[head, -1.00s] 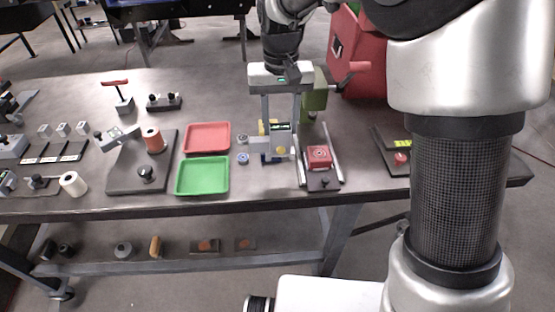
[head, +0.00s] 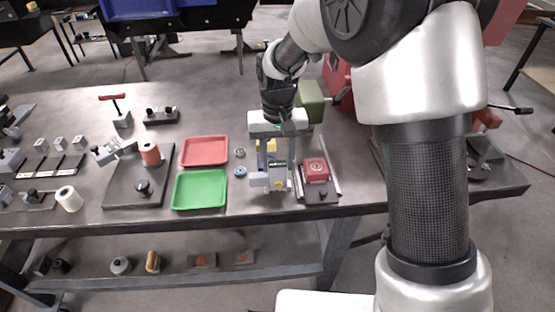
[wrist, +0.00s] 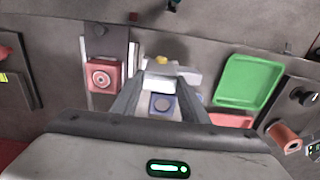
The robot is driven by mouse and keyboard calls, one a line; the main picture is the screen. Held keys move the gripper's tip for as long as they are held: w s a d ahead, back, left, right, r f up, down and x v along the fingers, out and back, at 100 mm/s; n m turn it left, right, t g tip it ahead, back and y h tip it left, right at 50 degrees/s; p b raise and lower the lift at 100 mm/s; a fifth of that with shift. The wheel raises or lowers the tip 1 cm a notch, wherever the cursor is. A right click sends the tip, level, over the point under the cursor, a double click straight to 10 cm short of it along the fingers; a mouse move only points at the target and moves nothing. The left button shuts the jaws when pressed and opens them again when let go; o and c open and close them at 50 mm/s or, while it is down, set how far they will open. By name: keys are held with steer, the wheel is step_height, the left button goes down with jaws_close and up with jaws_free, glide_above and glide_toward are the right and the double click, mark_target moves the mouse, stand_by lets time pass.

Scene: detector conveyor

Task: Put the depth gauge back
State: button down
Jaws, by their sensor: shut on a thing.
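My gripper (head: 279,184) points down and is shut on a light grey device with a small display and a yellow button, which looks like the depth gauge (head: 258,180). The gauge is right of the green tray and left of the red block fixture. In the wrist view, the gauge (wrist: 161,104) shows between the fingers, with a blue square on its face. A yellow and blue thing (head: 266,147) is partly hidden behind the fingers. I cannot tell whether the gauge touches the table, and no empty holder for it is clearly visible.
A red block (head: 315,169) sits in a fixture close on the right. The table's front edge (head: 230,217) is near.

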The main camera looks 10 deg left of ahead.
steer(key=shift+f, duration=0.45)
steer(key=c, duration=1)
jaws_free()
steer(key=shift+c, duration=0.2)
steer(key=s+d+r, duration=0.1)
steer(key=d+r, duration=0.1)
steer(key=r, duration=0.6)
steer(key=s+d+r, duration=0.1)
steer(key=d+r, duration=0.1)
steer(key=r, duration=0.7)
steer(key=s+d+r+m+t, duration=0.1)
steer(key=s+d+r+t, duration=0.1)
steer(key=s+d, duration=0.5)
steer(key=s+d+r+m+t, duration=0.1)
steer(key=s+d+r+t, duration=0.1)
steer(key=s+d, duration=0.6)
steer(key=s+t, duration=0.1)
steer(key=s, duration=0.2)
steer(key=shift+d+t, duration=0.3)
